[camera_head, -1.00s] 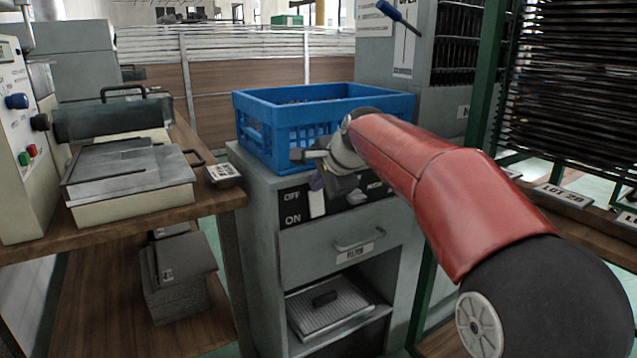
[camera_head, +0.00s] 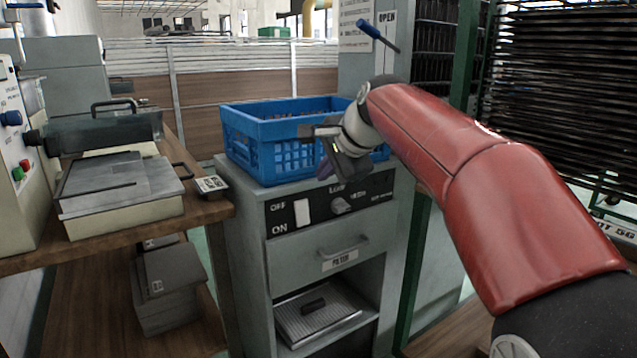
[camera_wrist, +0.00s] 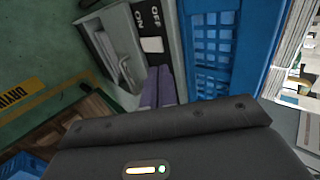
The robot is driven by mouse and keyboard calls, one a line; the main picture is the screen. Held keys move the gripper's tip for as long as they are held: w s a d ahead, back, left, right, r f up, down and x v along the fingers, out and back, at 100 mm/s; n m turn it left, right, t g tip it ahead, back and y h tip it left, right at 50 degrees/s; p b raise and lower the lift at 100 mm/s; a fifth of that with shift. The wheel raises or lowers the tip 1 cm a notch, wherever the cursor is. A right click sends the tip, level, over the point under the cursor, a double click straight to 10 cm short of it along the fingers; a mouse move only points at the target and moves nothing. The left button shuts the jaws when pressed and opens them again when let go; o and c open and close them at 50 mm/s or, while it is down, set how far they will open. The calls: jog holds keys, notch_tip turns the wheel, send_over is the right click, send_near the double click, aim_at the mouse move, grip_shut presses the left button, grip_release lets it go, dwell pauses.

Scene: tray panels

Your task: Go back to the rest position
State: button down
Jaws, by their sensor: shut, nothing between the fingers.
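My gripper (camera_head: 326,168) is in front of the right part of the blue crate's front wall, above the switch panel of the grey cabinet. It holds nothing. Its purple fingers are together in the wrist view (camera_wrist: 158,88), pointing toward the cabinet front, with the OFF/ON panel beyond them. My red arm reaches in from the lower right in the head view and hides the crate's right end.
The blue crate (camera_head: 262,165) stands on the grey cabinet (camera_head: 240,230), which has a white rocker switch (camera_head: 302,212), a knob (camera_head: 341,205) and a drawer (camera_head: 320,248). A wooden bench (camera_head: 203,215) is at left. A dark rack (camera_head: 560,95) is at right.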

jog(key=shift+s+d+r, duration=0.2)
jog(key=shift+s+r, duration=0.05)
jog(key=shift+r, duration=0.2)
